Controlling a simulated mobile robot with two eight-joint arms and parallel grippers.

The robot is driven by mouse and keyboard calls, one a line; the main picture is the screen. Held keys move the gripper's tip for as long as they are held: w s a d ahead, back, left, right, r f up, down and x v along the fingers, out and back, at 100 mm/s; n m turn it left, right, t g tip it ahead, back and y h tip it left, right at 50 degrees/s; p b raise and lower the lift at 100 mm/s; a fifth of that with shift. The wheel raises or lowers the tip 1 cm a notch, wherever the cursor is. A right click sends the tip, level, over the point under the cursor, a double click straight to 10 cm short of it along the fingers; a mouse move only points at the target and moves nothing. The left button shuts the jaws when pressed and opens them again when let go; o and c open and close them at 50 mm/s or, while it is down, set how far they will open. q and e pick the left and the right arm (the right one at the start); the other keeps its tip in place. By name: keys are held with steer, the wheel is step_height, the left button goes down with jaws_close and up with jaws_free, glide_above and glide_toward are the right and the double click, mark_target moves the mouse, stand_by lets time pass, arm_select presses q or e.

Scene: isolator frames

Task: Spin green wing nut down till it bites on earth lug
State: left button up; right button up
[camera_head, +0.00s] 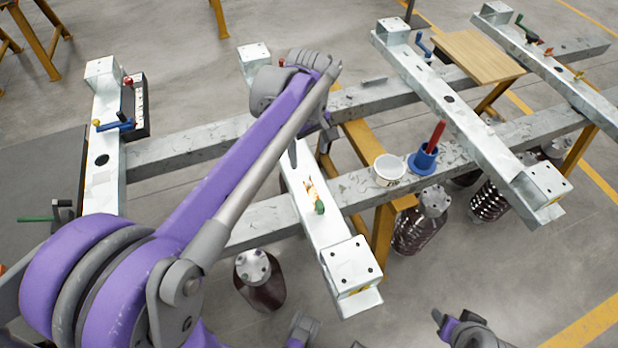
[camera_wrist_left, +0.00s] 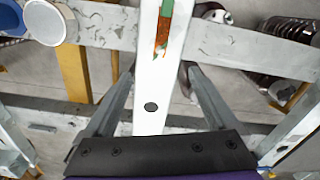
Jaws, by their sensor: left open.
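The green wing nut (camera_head: 319,207) sits at the near end of a copper-coloured earth lug strip (camera_head: 310,191) on a pale steel crossbeam (camera_head: 325,232). In the left wrist view, green (camera_wrist_left: 166,8) shows at the top edge, beyond the copper strip (camera_wrist_left: 161,38); it is partly cut off. My left gripper (camera_head: 309,150) is above the same beam, behind the strip in the head view, and partly hidden by my purple arm. In the wrist view its fingers (camera_wrist_left: 160,75) are apart, one either side of the beam, with nothing between them but the view of the beam.
A white tub (camera_head: 388,170) and a blue cup with a red handle (camera_head: 423,160) stand on the long rail right of the beam. Other crossbeams carry coloured clamps and handles. A wooden board (camera_head: 468,54) lies farther back. Dark ribbed insulators (camera_head: 418,228) stand below.

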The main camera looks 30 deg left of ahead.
mark_target(309, 181)
arm_select(q)
step_height(309, 181, down, 11)
steer(key=n+b, duration=0.2)
steer(key=n, duration=0.7)
steer(key=shift+r, duration=0.1)
steer(key=c, duration=1.4)
